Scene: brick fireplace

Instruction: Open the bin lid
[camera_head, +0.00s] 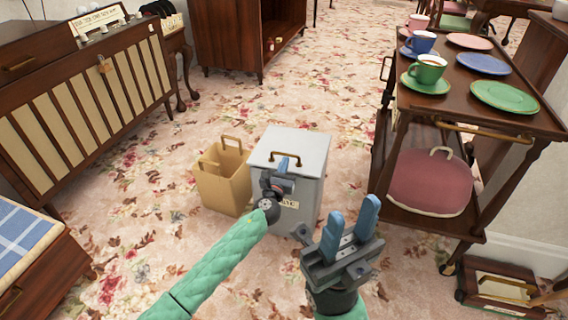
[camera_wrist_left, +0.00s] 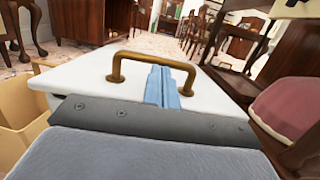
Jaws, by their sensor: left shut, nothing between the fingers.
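The grey bin (camera_head: 306,190) stands on the carpet with its pale lid (camera_head: 308,148) closed. A brass arched handle (camera_head: 286,154) is on the lid; the handle also shows upright in the left wrist view (camera_wrist_left: 118,66). My left gripper (camera_head: 284,164) is over the near part of the lid, its blue fingers together and empty. In the left wrist view the fingers (camera_wrist_left: 161,84) point at the handle's bar; I cannot tell whether they touch it. My right gripper (camera_head: 352,212) is open and empty, in front of the bin to the right.
An open tan paper bag (camera_head: 222,176) stands close on the bin's left. A wooden trolley (camera_head: 462,112) with cups, plates and a pink cushion (camera_head: 430,182) is on the right. A slatted wooden cabinet (camera_head: 85,105) is on the left. Carpet behind the bin is clear.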

